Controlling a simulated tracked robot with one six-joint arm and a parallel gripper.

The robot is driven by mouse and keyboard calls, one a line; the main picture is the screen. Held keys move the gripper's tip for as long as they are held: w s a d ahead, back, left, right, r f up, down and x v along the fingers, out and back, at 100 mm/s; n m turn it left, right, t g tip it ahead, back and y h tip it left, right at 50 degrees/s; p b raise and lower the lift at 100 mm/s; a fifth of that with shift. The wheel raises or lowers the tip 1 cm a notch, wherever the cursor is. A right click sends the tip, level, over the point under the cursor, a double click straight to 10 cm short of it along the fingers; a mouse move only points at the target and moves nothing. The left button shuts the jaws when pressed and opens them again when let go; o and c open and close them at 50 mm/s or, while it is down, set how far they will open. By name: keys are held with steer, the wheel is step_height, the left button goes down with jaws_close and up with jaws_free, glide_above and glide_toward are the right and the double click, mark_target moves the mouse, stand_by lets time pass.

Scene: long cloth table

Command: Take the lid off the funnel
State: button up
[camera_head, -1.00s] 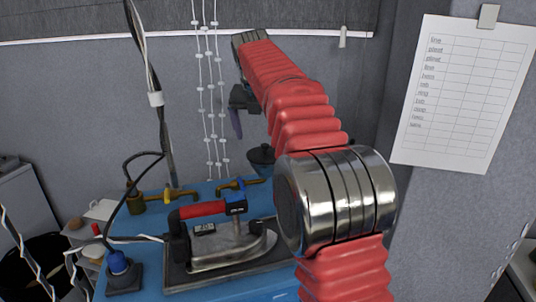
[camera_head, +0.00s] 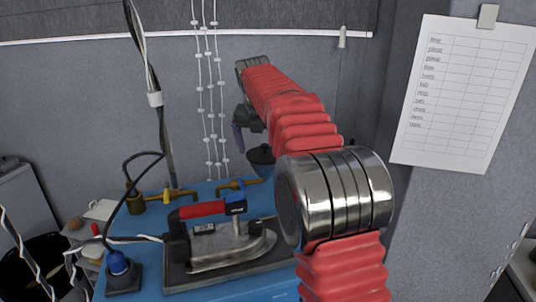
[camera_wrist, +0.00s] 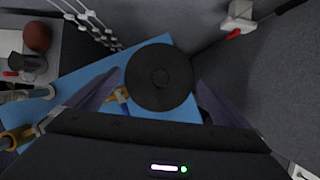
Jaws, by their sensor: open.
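The lid (camera_wrist: 160,76) is a dark round disc with a small raised centre, seen from above in the wrist view. In the head view it shows as a dark cap (camera_head: 260,154) on top of the blue-grey funnel (camera_head: 263,169), partly behind my arm. The funnel body is hidden under the lid in the wrist view. My gripper (camera_wrist: 158,84) is open, with one finger at each side of the lid in the picture. Nothing is held. In the head view a purple finger (camera_head: 238,139) hangs just left of and above the lid; I cannot tell whether it touches.
A red-handled iron (camera_head: 210,238) stands on the blue table (camera_head: 142,222) in front of the funnel. Brass pipe fittings (camera_head: 165,196) with valves lie left of the funnel. Cables (camera_head: 150,95) and white bead strings (camera_head: 211,100) hang to the left. Grey walls stand behind and right.

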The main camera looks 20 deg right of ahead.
mark_target(264, 149)
steer(key=shift+c, duration=0.5)
steer(key=c, duration=0.7)
steer(key=shift+r, duration=0.1)
step_height(264, 149, up, 9)
steer(key=shift+r, duration=0.35)
stand_by(0.4)
stand_by(0.5)
